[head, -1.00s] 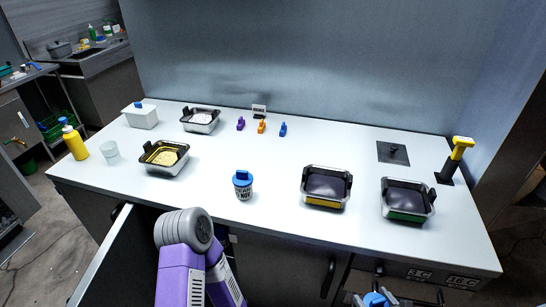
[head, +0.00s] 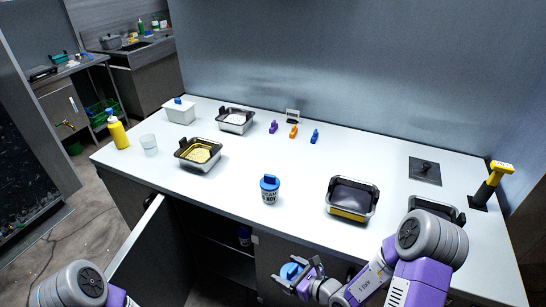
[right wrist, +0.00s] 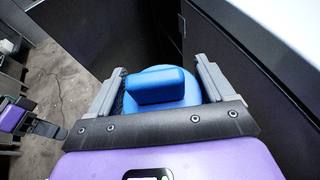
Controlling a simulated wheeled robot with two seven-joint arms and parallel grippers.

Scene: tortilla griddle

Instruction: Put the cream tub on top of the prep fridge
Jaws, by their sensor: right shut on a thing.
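My right gripper (head: 298,276) is shut on a tub with a blue lid (head: 290,271), in front of the prep fridge and below its top edge. In the right wrist view the blue lid and its raised block (right wrist: 158,86) sit between the two fingers; the tub's body is hidden. The prep fridge (head: 300,165) has a white top, and a door (head: 150,250) stands open at the left. A similar blue-lidded white tub (head: 270,191) with dark lettering stands on the top near the front edge. My left gripper seems to show, small, in the right wrist view (right wrist: 45,128); its jaws are unclear.
A yellow-contents pan (head: 198,154) and a dark pan (head: 351,200) flank the standing tub, with bare top between. Another pan is partly behind my right arm. A yellow bottle (head: 117,133) stands far left.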

